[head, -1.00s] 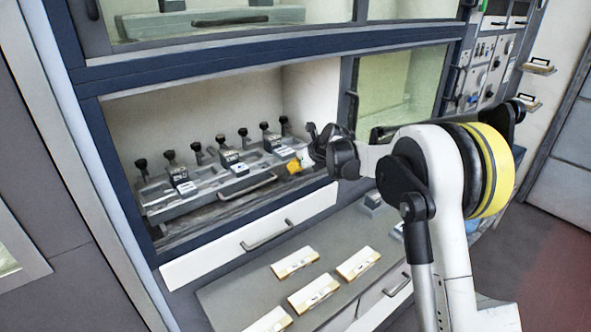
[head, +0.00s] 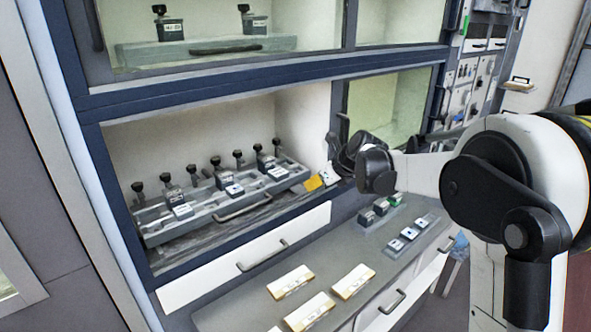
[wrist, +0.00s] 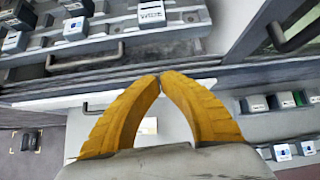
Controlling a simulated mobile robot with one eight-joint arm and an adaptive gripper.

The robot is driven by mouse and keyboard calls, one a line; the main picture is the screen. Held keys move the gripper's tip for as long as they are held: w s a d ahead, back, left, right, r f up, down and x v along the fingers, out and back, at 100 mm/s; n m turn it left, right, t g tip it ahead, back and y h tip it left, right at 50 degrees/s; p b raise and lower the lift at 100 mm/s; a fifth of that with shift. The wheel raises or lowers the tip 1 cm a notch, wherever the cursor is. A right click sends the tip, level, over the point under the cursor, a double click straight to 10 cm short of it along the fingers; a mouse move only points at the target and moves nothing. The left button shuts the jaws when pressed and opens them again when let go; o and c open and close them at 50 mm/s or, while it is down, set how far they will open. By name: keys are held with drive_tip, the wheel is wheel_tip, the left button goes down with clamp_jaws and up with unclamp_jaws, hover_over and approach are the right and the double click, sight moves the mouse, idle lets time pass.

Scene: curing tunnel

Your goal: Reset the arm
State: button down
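My gripper (head: 313,183) is at the right end of the lower bay's opening in the head view, near the right end of a grey clamp tray. Its two yellow fingers (wrist: 160,78) curve inward in the wrist view, with their tips meeting. Nothing shows between the fingertips. My arm is bent, with its elbow large at the right of the head view.
The grey clamp tray (head: 165,235) holds several black-knobbed clamps and small blocks. Below, a grey bench (head: 235,305) carries pale plates (head: 290,281) and small dark and white blocks (head: 408,233). A dark bay frame (head: 250,77) stands above the gripper.

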drive_tip(key=s+d+n+h+b, duration=0.2)
drive_tip(key=s+n+b, duration=0.4)
drive_tip(key=s+n, duration=1.05)
drive_tip(key=s+d+f+n+h+b, duration=0.1)
drive_tip(key=s+f+n, duration=0.4)
drive_tip(key=s, duration=0.7)
drive_tip(key=s+d+f+n+h+b, duration=0.2)
drive_tip(key=s+f+n, duration=0.4)
drive_tip(key=s, duration=0.5)
drive_tip(key=shift+s+d+n+b, duration=0.4)
drive_tip(key=shift+d+n+b, duration=0.05)
drive_tip(key=shift+d+b, duration=0.45)
